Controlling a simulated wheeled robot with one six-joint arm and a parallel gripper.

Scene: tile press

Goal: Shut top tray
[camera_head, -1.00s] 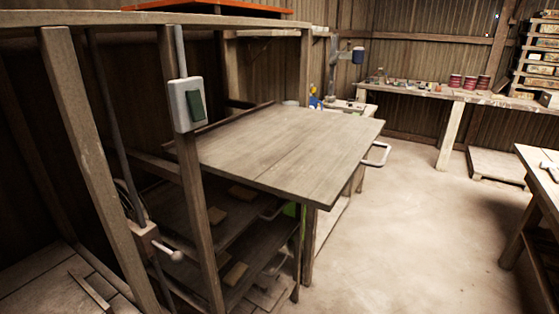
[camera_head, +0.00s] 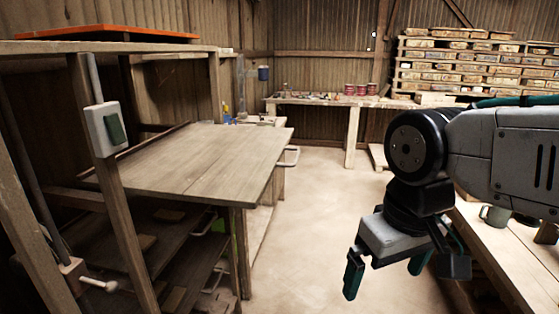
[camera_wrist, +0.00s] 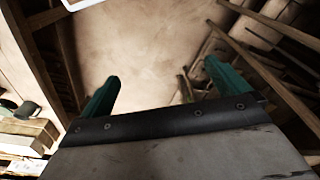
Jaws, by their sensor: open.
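The top tray (camera_head: 195,165) is a wide wooden board in a timber rack. It sticks out of the rack toward the right, over the floor. A pale loop handle (camera_head: 288,157) is at its right edge. My gripper (camera_head: 385,276) hangs over the floor to the right of the tray, well apart from the handle, with its green fingers pointing down. The fingers are open and empty, and in the wrist view they (camera_wrist: 160,85) stand wide apart with bare floor between them.
Lower trays (camera_head: 165,240) sit inside the rack below. A post with a switch box (camera_head: 108,129) stands at the rack's front. A workbench (camera_head: 495,245) is at the right, under my arm. A back bench (camera_head: 325,101) holds small items. The floor (camera_head: 320,200) between is clear.

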